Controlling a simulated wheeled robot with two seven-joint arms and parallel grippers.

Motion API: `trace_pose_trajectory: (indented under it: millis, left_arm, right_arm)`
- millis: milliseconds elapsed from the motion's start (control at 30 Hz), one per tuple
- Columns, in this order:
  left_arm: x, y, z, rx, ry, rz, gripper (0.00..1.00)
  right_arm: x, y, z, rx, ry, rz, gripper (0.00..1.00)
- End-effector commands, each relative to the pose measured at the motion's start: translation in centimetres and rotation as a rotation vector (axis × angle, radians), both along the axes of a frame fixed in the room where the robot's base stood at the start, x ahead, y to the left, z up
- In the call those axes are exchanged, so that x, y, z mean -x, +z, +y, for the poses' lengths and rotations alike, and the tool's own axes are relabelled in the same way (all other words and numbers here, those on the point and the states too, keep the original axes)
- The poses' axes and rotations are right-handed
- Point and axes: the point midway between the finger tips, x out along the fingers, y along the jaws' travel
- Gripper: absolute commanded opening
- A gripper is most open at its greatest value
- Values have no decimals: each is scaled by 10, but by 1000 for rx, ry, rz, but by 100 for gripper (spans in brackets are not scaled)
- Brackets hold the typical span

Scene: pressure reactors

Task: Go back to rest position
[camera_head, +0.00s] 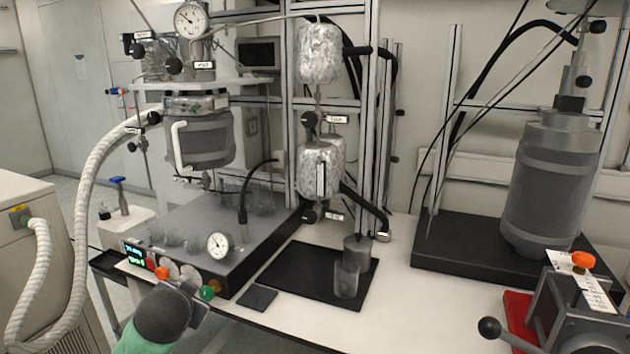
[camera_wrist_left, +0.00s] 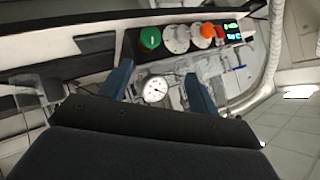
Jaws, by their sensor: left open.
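My left gripper (camera_head: 190,298) is at the lower left in the head view, in front of the control panel of the left reactor base (camera_head: 258,215). Its wrist partly covers the front edge of the panel. In the left wrist view my left gripper (camera_wrist_left: 157,74) shows two blue fingers spread apart with nothing held between them. A round white gauge (camera_wrist_left: 154,90) appears behind the gap. The panel's green knob (camera_wrist_left: 150,38) and orange knob (camera_wrist_left: 207,30) are beyond the fingertips. My right gripper is in neither view.
The left reactor vessel (camera_head: 203,137) hangs above its base. A black mat (camera_head: 300,272) holds a small cup (camera_head: 346,281). A large grey cylinder (camera_head: 550,185) and a vice-like device (camera_head: 575,315) stand at right. The front middle of the white bench (camera_head: 400,310) is clear.

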Motion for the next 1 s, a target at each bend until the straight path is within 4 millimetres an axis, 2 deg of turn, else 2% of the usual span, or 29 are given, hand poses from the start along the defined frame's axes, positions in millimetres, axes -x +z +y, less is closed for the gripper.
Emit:
trace_pose_trajectory:
  millis: [33, 100, 300, 667, 1000]
  left_arm:
    - [11, -20, -11, 30, -14, 34, 61]
    - [27, -43, -25, 70, -33, 76, 61]
    - [74, -104, -58, 171, -57, 191, 61]
    - [169, -200, -101, 319, -36, 401, 61]
    - [274, -278, -133, 429, 17, 619, 61]
  right_arm:
    - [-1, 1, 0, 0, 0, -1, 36]
    - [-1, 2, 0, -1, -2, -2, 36]
    - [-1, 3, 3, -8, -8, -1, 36]
    - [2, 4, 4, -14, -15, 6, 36]
    - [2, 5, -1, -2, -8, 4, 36]
